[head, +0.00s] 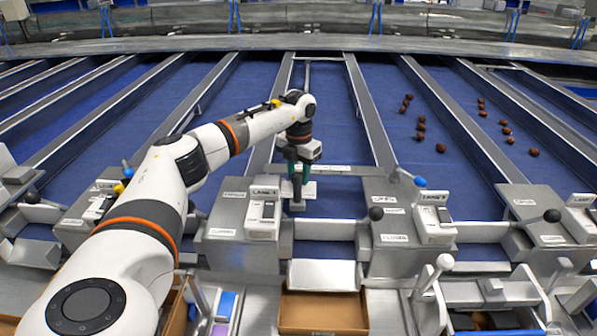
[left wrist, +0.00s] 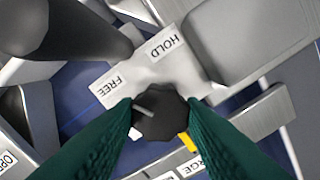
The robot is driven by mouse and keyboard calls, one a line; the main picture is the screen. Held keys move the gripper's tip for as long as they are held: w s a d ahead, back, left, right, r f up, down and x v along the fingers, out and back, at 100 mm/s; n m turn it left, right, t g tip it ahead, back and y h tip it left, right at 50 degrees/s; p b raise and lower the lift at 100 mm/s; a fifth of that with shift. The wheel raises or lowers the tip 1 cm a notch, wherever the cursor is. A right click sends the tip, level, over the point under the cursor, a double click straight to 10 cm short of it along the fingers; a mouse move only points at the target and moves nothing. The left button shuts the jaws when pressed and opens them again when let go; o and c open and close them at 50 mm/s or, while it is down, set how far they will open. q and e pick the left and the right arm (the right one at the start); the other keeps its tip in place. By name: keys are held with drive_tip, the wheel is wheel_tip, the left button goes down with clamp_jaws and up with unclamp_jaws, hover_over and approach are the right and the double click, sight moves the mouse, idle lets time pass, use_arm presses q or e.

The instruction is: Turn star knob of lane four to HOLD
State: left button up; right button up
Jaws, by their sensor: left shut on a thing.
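In the left wrist view, a dark star knob (left wrist: 160,116) sits on a pale plate (left wrist: 138,72) marked HOLD (left wrist: 164,47) and FREE (left wrist: 113,87). A light pointer line on the knob points to the upper left, toward the FREE side. My left gripper (left wrist: 161,122) is shut on the knob, with a green finger at each side. In the head view my left gripper (head: 297,174) reaches down at the plate beside a lane box (head: 263,218), whose label looks like LANE 4. The fingers partly hide the knob there. My right gripper is not in view.
Blue lanes (head: 333,115) run away between metal rails. Black ball levers (head: 376,213) stand on neighbouring housings (head: 391,228). A cardboard box (head: 323,311) lies below in front. Dark dates (head: 421,127) lie on a lane to the right.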

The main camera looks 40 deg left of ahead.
use_arm(q)
drive_tip(key=m, duration=0.3)
drive_tip(key=shift+m, duration=0.3)
drive_tip(key=m, duration=0.3)
drive_tip(key=shift+m, duration=0.3)
drive_tip(key=m, duration=0.5)
drive_tip(key=shift+w+r, duration=0.1)
drive_tip(key=shift+m, duration=1.3)
drive_tip(key=o, duration=1)
